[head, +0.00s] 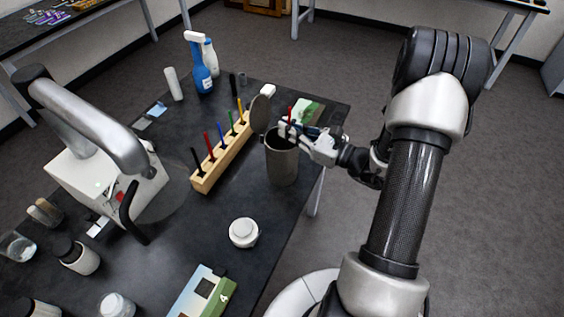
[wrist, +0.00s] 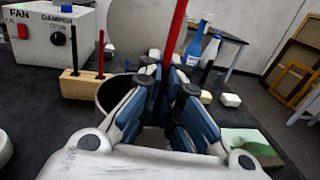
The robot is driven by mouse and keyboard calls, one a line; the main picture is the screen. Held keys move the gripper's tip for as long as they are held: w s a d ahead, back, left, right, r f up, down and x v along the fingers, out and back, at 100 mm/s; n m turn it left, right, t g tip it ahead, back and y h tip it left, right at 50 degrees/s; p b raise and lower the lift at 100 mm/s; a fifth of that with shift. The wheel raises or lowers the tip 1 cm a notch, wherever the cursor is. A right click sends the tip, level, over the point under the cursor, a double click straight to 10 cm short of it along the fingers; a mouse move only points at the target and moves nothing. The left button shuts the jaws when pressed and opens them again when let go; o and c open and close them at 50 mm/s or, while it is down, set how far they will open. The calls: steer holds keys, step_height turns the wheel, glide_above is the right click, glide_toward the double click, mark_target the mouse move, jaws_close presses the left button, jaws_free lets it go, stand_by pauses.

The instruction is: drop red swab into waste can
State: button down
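My gripper (head: 291,128) is shut on a red swab (wrist: 174,38), which stands roughly upright between the fingertips. The swab also shows as a short red tip in the head view (head: 289,113); its lower end is hidden by the fingers. The waste can (head: 282,165) is a dark grey cylinder near the table's right edge, with its round lid (head: 261,112) raised at the back. My fingers are at the can's rim, over its opening or just at its right side; I cannot tell exactly. In the wrist view the can's rim (wrist: 108,88) shows beyond the fingers.
A wooden rack (head: 217,160) with several coloured sticks, one red, stands left of the can. A blue spray bottle (head: 202,72) is behind. A fan-and-damper box (head: 90,195) with a metal arm is at left. A white jar (head: 244,232) stands in front. A green-and-white card (wrist: 250,147) lies right.

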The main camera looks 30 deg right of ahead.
steer(key=c, duration=1.7)
jaws_free()
steer(key=v, duration=1.2)
